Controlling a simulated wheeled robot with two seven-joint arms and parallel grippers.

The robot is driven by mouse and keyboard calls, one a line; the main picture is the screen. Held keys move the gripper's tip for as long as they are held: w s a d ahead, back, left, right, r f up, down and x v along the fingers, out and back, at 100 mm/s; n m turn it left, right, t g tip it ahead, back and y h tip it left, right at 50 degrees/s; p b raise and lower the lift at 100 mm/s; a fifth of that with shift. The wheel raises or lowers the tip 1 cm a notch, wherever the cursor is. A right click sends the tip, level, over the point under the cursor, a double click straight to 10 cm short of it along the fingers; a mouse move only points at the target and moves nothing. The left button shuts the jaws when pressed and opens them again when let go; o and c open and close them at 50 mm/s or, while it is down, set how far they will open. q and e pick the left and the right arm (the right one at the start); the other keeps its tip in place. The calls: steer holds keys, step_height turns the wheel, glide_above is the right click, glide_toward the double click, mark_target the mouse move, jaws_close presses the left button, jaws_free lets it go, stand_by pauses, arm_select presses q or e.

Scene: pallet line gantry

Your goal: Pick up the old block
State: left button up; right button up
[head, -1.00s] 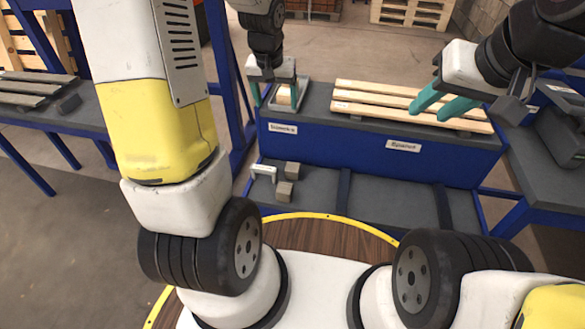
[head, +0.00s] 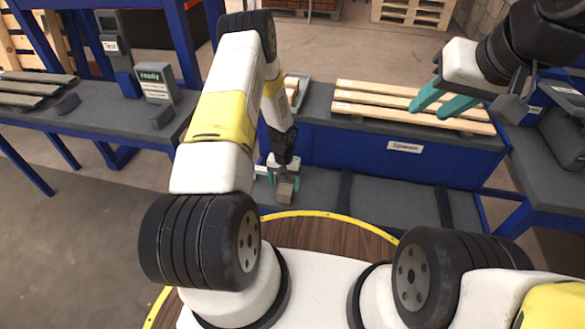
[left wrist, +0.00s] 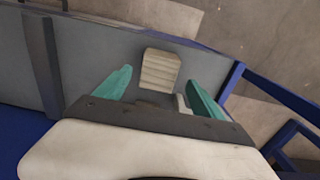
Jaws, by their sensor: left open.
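A weathered grey-brown wooden block (head: 285,193) sits on the lower grey shelf in the head view. A block (left wrist: 160,69) with pale grain also shows in the left wrist view, just beyond and between the teal fingertips. My left gripper (head: 284,179) is open, low over the shelf, with its fingers apart and nothing held. I cannot tell whether the block touches a finger. The second block seen earlier is hidden behind my gripper in the head view. My right gripper (head: 429,112) is open and empty above the slatted boards at the right.
A white bracket (left wrist: 182,103) lies by the right finger in the left wrist view. Pale boards (head: 370,104) lie on the blue-fronted upper bench (head: 345,145). Dark ribs cross the lower shelf (head: 395,205), which is clear on the right. A side table (head: 90,115) stands left.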

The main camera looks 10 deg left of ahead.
mark_target(285, 189)
arm_select(q)
step_height(285, 189, down, 5)
steer(key=shift+s+d+f, duration=0.1)
steer(key=shift+d, duration=0.05)
steer(key=shift+c, duration=0.5)
steer(key=c, duration=1.4)
